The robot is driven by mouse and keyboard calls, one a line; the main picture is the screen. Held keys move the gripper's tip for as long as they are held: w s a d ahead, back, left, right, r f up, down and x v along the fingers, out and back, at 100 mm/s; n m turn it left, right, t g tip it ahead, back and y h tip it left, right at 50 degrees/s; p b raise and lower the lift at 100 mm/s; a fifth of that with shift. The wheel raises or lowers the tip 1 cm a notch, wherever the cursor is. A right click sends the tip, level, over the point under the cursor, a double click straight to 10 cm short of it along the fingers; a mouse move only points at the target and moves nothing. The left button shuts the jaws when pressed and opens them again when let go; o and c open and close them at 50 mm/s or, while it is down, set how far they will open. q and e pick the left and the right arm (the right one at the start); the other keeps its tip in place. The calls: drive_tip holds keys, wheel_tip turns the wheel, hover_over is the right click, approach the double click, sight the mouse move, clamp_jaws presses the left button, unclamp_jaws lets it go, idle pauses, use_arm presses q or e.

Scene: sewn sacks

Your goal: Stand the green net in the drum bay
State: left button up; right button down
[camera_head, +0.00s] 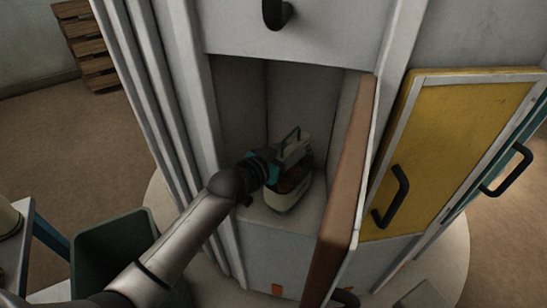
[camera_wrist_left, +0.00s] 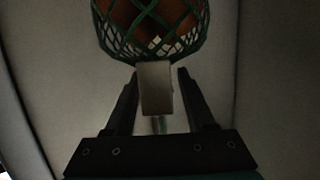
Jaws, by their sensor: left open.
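The green net (camera_wrist_left: 150,30), with brown-orange round contents, fills the top of the left wrist view. A pale tab (camera_wrist_left: 156,88) hangs from it between my left fingers (camera_wrist_left: 157,74), with a gap on each side. In the head view my left gripper (camera_head: 291,147) is inside the open drum bay (camera_head: 240,105), just above the net (camera_head: 292,182), and hides part of it. The net stands on the bay floor and looks upright, with a cream lower part. My left gripper is open. My right gripper is not in view.
The bay's brown-faced door (camera_head: 347,165) stands open on the right. A shut yellow door (camera_head: 435,140) with a black handle is beyond it. A dark green bin (camera_head: 105,240) and a table edge are at lower left. A wooden pallet (camera_head: 88,45) is at the back left.

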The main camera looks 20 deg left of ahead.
use_arm(q)
drive_tip(key=p+v, duration=0.2)
drive_tip(key=v, duration=0.9)
drive_tip(key=shift+p, duration=0.4)
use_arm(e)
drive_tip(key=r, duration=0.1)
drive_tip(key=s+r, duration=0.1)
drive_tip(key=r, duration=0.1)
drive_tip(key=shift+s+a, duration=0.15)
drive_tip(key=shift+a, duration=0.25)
use_arm(q)
drive_tip(key=shift+s, duration=0.1)
